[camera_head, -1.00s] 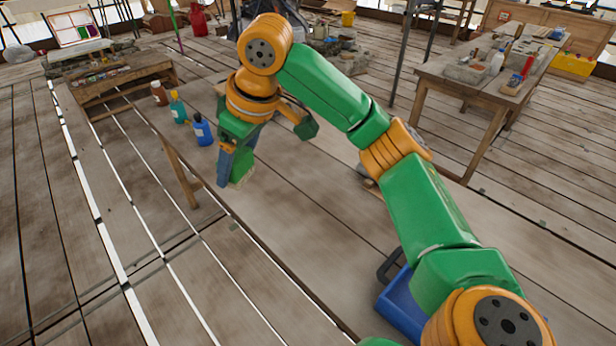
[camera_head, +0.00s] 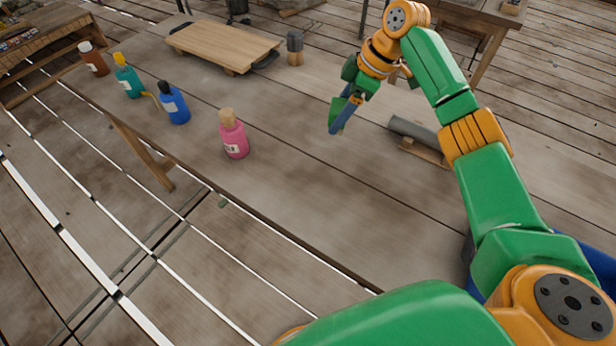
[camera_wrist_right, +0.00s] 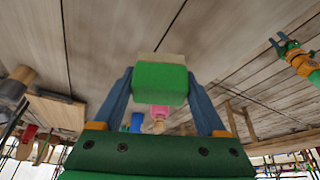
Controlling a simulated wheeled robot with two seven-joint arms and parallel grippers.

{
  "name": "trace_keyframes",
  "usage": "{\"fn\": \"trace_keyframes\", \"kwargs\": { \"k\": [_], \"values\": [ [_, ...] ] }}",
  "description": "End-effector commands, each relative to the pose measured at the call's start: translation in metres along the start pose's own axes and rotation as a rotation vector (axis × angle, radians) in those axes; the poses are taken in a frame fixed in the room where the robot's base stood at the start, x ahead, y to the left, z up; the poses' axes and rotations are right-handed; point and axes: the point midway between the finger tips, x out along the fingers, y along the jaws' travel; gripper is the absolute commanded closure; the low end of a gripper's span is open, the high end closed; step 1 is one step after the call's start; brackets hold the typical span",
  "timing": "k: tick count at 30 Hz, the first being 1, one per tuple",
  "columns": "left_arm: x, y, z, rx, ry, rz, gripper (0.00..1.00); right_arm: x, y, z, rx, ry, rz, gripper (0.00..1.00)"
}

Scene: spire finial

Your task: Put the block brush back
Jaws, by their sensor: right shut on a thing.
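My right gripper (camera_head: 338,122) is above the wooden table, right of the pink bottle. In the right wrist view its two blue fingers (camera_wrist_right: 160,108) are shut on the block brush (camera_wrist_right: 160,84), a green block with a pale tan strip along one side. In the head view the green block (camera_head: 337,110) shows only partly between the fingers and seems clear of the table top. My left gripper (camera_wrist_right: 278,45) shows small at the upper right of the wrist view, with its blue fingers apart and nothing seen between them. It is not visible in the head view.
Brown (camera_head: 93,59), teal (camera_head: 128,78), blue (camera_head: 173,104) and pink (camera_head: 234,138) bottles line the table's near edge. A wooden board (camera_head: 222,45) and a grey-topped wooden piece (camera_head: 295,48) stand behind. A grey cylinder (camera_head: 413,131) rests on a wooden support (camera_head: 422,151) beside my arm.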

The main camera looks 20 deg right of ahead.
Motion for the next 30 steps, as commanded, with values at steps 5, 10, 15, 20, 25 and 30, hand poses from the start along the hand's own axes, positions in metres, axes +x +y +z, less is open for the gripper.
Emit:
{"fn": "trace_keyframes", "kwargs": {
  "k": [5,10,15,20,25,30],
  "values": [
    [-0.013,0.001,0.0,0.0,-0.003,0.002,0.5,0.027,-0.048,-0.014,-0.005,-0.003,-0.007,0.7],
    [-0.019,0.001,0.0,0.0,-0.003,0.002,0.5,0.07,-0.08,-0.015,0.002,-0.002,-0.007,0.7],
    [-0.022,0.001,-0.001,0.0,-0.001,0.001,0.5,0.094,-0.096,-0.015,0.002,-0.001,-0.005,0.7],
    [-0.027,0.0,-0.003,0.0,0.0,0.001,0.5,0.121,-0.098,-0.005,0.004,-0.001,-0.003,0.7],
    [-0.026,0.0,-0.003,0.0,0.002,0.001,0.5,0.126,-0.097,-0.003,0.002,0.0,0.0,0.7],
    [-0.025,-0.001,-0.004,0.0,0.002,0.0,0.5,0.128,-0.097,-0.002,0.002,0.0,0.0,0.7]
  ]
}}
